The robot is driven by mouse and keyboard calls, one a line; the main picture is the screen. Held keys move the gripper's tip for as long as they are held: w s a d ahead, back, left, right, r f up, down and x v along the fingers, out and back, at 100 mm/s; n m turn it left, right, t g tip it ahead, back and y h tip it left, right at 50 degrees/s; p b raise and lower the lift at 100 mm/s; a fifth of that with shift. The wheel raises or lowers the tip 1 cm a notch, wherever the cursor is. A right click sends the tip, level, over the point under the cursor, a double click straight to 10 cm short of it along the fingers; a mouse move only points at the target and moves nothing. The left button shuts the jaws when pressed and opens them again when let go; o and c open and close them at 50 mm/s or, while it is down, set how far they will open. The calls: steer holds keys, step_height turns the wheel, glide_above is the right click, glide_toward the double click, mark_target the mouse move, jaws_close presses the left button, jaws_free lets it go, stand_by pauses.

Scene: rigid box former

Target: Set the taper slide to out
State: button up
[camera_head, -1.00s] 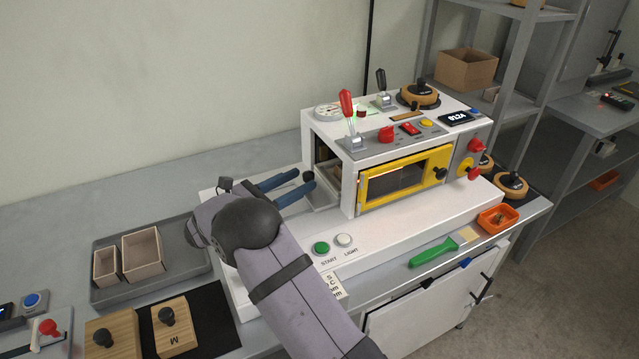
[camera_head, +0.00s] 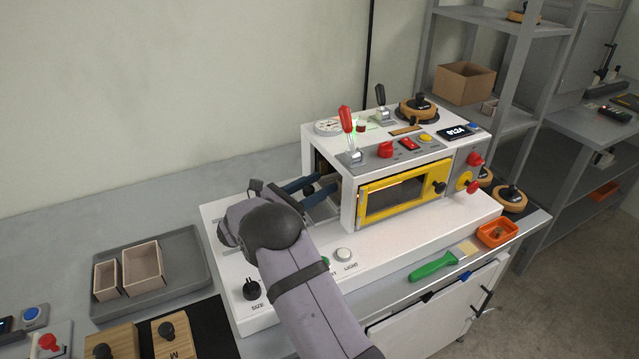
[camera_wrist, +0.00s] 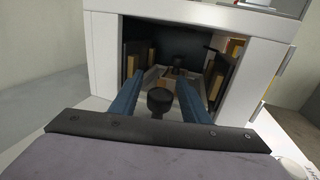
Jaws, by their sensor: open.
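The box former (camera_head: 345,205) is a white machine with a yellow-framed front window and an open left side. A black round knob (camera_wrist: 159,101), which seems to belong to the taper slide, stands at that opening in the wrist view. My gripper (camera_wrist: 160,80) is open, with its two blue fingers on either side of the knob; I cannot tell whether they touch it. In the head view my gripper (camera_head: 328,187) reaches to the left opening, and its fingers largely hide the slide. A second dark knob (camera_wrist: 178,61) shows deeper inside the machine.
A red-handled lever (camera_head: 346,120) and a black lever (camera_head: 380,97) stand on top of the machine. A size knob (camera_head: 251,289) and a light button (camera_head: 343,255) are on the white base. A grey tray with small boxes (camera_head: 143,266) lies at left.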

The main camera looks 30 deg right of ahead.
steer(key=shift+d, duration=0.2)
jaws_close()
steer(key=shift+a, duration=0.1)
steer(key=a+b, duration=0.1)
steer(key=a, duration=1.9)
jaws_free()
